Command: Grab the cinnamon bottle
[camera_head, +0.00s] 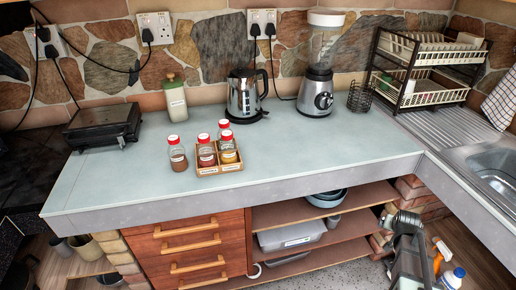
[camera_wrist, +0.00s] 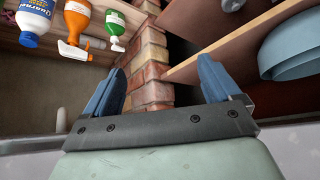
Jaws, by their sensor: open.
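Several small spice jars with red caps are on the counter in the head view. One jar (camera_head: 177,153) with reddish-brown contents stands alone, left of a small wooden rack (camera_head: 208,172). In the rack's front are a dark red-brown jar (camera_head: 206,152) and a yellow-orange jar (camera_head: 228,148); another jar (camera_head: 223,126) stands behind them. The labels are too small to read, so I cannot tell which jar is cinnamon. My gripper (camera_wrist: 161,70) has its blue fingers spread with nothing between them. It is low, in front of the brick pillar, away from the jars.
The counter (camera_head: 330,150) is clear right of the rack. A kettle (camera_head: 245,95), blender (camera_head: 318,90) and dish rack (camera_head: 425,70) stand behind. Cleaning bottles (camera_wrist: 75,22) and a shelf with a blue bowl (camera_wrist: 293,48) flank my gripper. The counter edge overhangs the shelves.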

